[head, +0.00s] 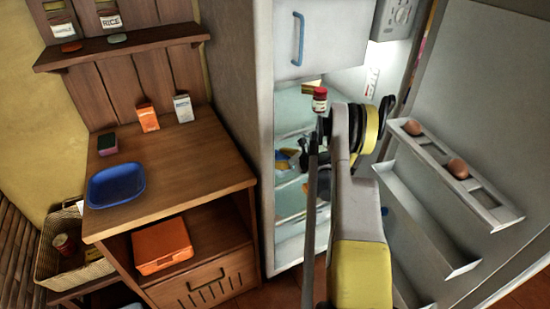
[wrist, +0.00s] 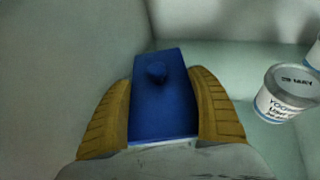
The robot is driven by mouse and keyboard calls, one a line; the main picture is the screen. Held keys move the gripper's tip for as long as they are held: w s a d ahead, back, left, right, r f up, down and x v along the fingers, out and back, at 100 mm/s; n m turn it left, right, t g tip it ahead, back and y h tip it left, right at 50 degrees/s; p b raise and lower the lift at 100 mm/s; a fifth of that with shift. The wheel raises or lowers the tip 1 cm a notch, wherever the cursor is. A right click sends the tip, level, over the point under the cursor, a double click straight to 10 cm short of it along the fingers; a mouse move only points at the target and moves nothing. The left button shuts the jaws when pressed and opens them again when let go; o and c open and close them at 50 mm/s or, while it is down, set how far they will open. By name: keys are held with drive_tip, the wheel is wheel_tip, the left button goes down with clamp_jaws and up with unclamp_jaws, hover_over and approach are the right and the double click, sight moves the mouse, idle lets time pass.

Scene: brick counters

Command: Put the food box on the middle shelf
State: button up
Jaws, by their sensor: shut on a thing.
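The food box (wrist: 162,112) is blue with a small round knob on its upper face. My gripper (wrist: 161,90) is shut on it, with yellow finger pads on both of its sides, in the wrist view. In the head view the gripper (head: 288,160) is inside the open fridge, and my arm hides much of the interior. The fridge has several pale shelves (head: 290,190). A pale greenish surface lies beneath the box in the wrist view; I cannot tell which shelf it is or whether the box touches it.
A yogurt tub (wrist: 286,92) stands right of the box, with another tub at the edge. A red-lidded jar (head: 320,100) is higher in the fridge. The open door (head: 480,110) holds eggs at right. A wooden counter (head: 190,160) stands left.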

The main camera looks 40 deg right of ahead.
drive_tip(key=o, duration=1.2)
drive_tip(key=shift+f, duration=0.15)
drive_tip(key=shift+r, duration=0.2)
drive_tip(key=p+v, duration=0.3)
drive_tip(key=v, duration=0.9)
drive_tip(key=shift+p, duration=0.4)
drive_tip(key=shift+f, duration=0.1)
